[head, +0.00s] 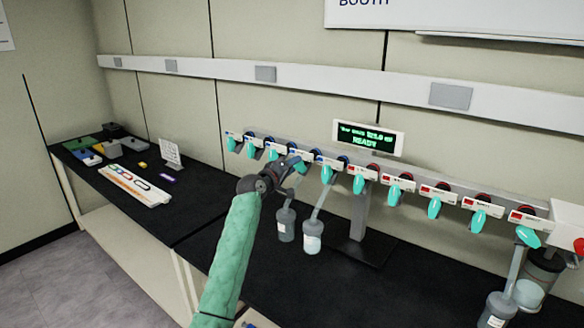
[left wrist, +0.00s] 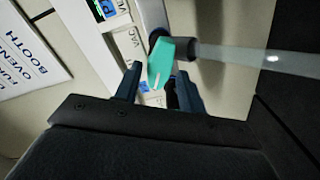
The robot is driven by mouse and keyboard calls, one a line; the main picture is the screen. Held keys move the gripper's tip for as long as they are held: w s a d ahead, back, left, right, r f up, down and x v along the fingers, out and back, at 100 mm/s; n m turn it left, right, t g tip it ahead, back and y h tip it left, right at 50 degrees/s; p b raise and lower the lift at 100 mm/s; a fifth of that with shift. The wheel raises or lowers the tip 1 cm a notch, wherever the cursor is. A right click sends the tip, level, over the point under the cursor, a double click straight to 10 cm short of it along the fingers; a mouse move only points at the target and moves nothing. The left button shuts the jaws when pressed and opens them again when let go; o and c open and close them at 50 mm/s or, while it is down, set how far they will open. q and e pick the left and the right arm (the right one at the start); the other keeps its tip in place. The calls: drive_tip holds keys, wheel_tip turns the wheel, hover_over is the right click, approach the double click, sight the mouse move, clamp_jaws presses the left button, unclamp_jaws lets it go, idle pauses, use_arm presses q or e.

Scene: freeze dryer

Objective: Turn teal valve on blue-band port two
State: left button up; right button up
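Teal valves hang along the manifold rail (head: 408,183). The ports at its left have blue-banded labels, those at its right red-banded ones. My left gripper (head: 296,165) is at the blue-band section, covering part of a port there. In the left wrist view my left gripper (left wrist: 157,90) is open, its dark fingers on either side of a teal valve (left wrist: 162,62). The valve reaches towards the gap between the fingertips; contact cannot be told. Its port number cannot be read. Another teal valve (head: 327,174) hangs just right of the gripper. My right gripper is not in view.
Flasks (head: 286,222) and (head: 312,236) hang below the rail near my arm. A READY display (head: 368,138) stands above the rail. A larger flask (head: 497,309) hangs at right. The dark bench (head: 205,207) is partly clear; a white tray (head: 134,186) lies left.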

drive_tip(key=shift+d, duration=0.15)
use_arm(q)
drive_tip(key=shift+s+a, duration=0.1)
drive_tip(key=shift+s, duration=0.1)
drive_tip(key=b+v, duration=0.3)
drive_tip(key=v, duration=0.4)
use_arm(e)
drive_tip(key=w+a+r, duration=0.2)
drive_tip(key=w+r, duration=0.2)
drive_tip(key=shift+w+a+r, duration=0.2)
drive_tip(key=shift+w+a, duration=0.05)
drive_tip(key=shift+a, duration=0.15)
use_arm(q)
drive_tip(key=shift+s+a+f, duration=0.1)
drive_tip(key=shift+s+a, duration=0.05)
